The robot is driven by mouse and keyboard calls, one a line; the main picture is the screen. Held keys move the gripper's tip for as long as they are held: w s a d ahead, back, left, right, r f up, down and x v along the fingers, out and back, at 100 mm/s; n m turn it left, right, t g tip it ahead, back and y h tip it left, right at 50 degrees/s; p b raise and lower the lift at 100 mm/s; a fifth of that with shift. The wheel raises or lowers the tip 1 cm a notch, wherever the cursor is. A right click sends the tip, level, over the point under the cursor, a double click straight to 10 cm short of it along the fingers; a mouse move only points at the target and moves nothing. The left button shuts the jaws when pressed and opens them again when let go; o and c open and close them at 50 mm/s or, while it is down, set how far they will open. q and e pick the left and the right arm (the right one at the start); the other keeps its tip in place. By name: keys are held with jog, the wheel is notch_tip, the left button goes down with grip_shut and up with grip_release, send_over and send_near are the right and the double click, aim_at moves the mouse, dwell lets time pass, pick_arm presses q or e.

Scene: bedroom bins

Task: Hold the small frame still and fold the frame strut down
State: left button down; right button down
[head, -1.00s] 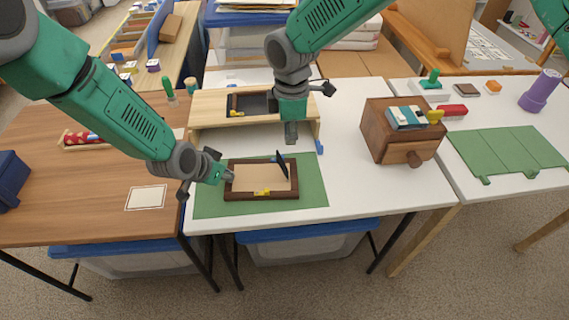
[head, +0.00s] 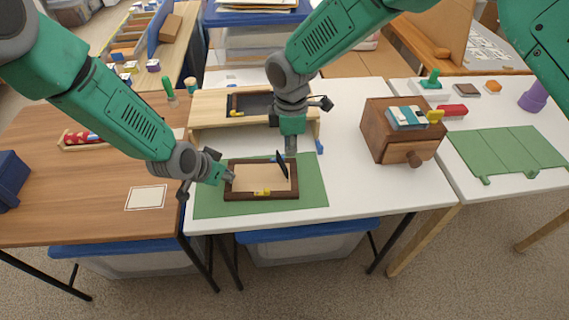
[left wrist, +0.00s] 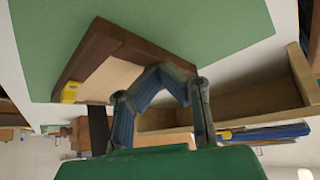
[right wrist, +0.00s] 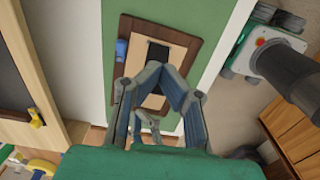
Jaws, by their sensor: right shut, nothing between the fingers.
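The small frame (head: 262,197), dark brown with a tan panel, lies on a green mat (head: 315,190). Its dark frame strut (head: 282,164) stands up, tilted, near the right side; it also shows in the right wrist view (right wrist: 158,54). My left gripper (head: 226,177) is at the frame's left rail, its fingers closed together on it; the rail (left wrist: 150,50) shows behind them in the left wrist view. My right gripper (head: 291,151) is shut and empty, pointing down just beyond the strut. I cannot tell whether it touches the strut.
A wooden stand with a dark-panelled frame (head: 252,103) is behind the mat. A brown box (head: 385,145) stands to the right on the white table. A white card (head: 146,197) lies on the wooden table at left. The white table between mat and box is clear.

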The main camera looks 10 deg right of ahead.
jog(key=shift+a+f, duration=0.1)
jog(key=shift+a, duration=1.35)
dwell(1.0)
jog(key=shift+w+a+f, duration=0.1)
jog(key=shift+a+f, duration=0.2)
jog(key=shift+a, duration=0.35)
jog(key=shift+w+a+f, duration=0.1)
jog(key=shift+a+f, duration=0.2)
jog(key=shift+a, duration=0.35)
dwell(1.1)
jog(key=shift+a+f, duration=0.45)
jog(key=shift+a, duration=0.05)
dwell(0.3)
jog(key=shift+a+f, duration=0.35)
jog(key=shift+f, duration=0.3)
jog(key=shift+a+f, duration=0.35)
jog(key=shift+f, duration=0.25)
dwell(1.1)
